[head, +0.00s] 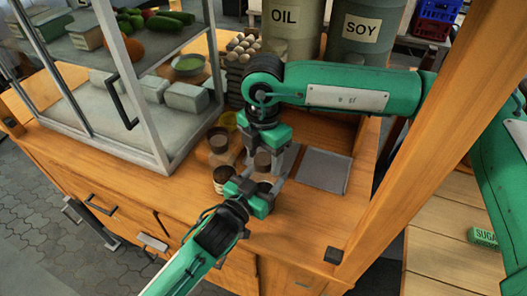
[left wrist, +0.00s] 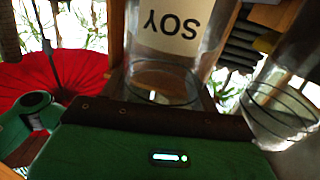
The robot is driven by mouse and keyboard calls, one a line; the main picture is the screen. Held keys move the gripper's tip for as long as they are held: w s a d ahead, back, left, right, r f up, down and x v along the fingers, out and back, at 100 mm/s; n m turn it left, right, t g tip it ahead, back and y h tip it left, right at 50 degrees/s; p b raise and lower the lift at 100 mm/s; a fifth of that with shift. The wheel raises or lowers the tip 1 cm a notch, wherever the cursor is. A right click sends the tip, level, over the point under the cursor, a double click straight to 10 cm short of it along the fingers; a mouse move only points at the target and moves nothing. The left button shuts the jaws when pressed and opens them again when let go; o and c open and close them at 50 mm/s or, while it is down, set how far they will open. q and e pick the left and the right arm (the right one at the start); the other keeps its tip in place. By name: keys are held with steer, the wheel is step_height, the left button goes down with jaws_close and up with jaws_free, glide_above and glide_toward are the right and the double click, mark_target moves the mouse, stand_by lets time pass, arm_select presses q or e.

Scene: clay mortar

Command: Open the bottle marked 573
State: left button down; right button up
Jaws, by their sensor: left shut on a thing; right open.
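Several small bottles with dark brown lids stand close together on the wooden counter in the head view. No marking 573 is readable on any of them. My right gripper (head: 267,160) points down from above, open, with its grey fingers on either side of a brown lid (head: 262,160). My left gripper (head: 250,190) reaches in low from the front and is shut on a bottle under the right gripper; its own fingers hide most of that bottle. Another bottle (head: 219,139) stands behind to the left, and one (head: 222,181) is beside the left gripper. The left wrist view shows clear glass (left wrist: 280,118).
A glass display case (head: 150,130) stands at left. Behind are the OIL drum (head: 290,35), the SOY drum (head: 362,45) and an egg stack (head: 238,60). A grey tray (head: 324,170) lies right of the bottles. A wooden post (head: 420,130) rises at right.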

steer(key=c, duration=1)
steer(key=shift+c, duration=0.2)
